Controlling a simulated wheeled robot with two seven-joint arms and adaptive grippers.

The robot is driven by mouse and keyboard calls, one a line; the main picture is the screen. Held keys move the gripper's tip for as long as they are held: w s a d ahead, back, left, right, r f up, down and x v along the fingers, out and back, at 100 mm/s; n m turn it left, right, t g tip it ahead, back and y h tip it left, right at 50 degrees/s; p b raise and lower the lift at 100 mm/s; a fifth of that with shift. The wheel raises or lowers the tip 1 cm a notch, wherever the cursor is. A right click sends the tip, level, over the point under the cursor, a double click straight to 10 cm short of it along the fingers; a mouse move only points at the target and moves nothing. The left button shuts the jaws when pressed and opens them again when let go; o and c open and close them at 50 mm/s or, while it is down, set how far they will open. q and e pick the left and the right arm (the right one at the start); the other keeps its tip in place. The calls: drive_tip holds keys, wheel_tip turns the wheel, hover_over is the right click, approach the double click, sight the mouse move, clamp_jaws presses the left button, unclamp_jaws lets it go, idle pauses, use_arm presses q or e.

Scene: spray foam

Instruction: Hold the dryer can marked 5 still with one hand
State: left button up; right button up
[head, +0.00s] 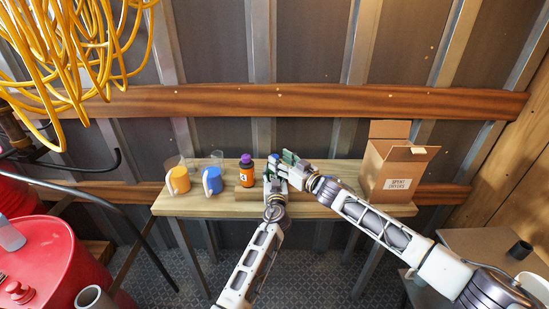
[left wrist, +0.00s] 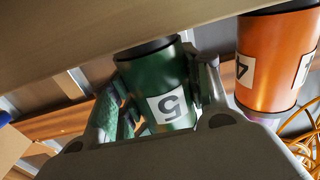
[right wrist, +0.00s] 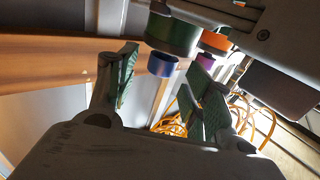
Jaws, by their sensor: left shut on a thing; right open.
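The dryer can marked 5 is dark green and stands between the fingers of my left gripper in the left wrist view (left wrist: 158,84). My left gripper (head: 275,180) is shut on it at the table. In the head view the grippers hide most of the can; its blue cap shows at the top. The right wrist view shows the green body (right wrist: 172,33) and the blue cap (right wrist: 162,65). My right gripper (right wrist: 160,75) is open, with the cap beyond and between its fingers, apart from them. It also shows beside the can in the head view (head: 287,160).
An orange can marked 4 (head: 246,176) with a purple cap stands left of the green can. An open cardboard box (head: 390,165) is at the table's right end. The wooden table (head: 340,205) is bare along its front.

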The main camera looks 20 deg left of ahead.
sight(274, 156)
drive_tip(key=shift+x, duration=1.8)
drive_tip(key=shift+c, duration=0.2)
drive_tip(key=c, duration=1)
drive_tip(key=shift+s+a+m+t, duration=0.15)
drive_tip(key=shift+a+m+t, duration=0.15)
drive_tip(key=shift+t, duration=0.1)
drive_tip(key=shift+s+a+r+m+t+h, duration=0.1)
drive_tip(key=shift+r+m+t+h, duration=0.05)
drive_tip(key=shift+m+t+h, duration=0.3)
drive_tip(key=shift+a+r+m+t+h, duration=0.1)
drive_tip(key=shift+m+t+h, duration=0.25)
drive_tip(key=shift+t+h, duration=0.2)
drive_tip(key=shift+d, duration=0.1)
drive_tip(key=shift+d+f+m+t+h, duration=0.1)
drive_tip(key=shift+d+m+t+h, duration=0.1)
drive_tip(key=shift+m+t+h, duration=0.15)
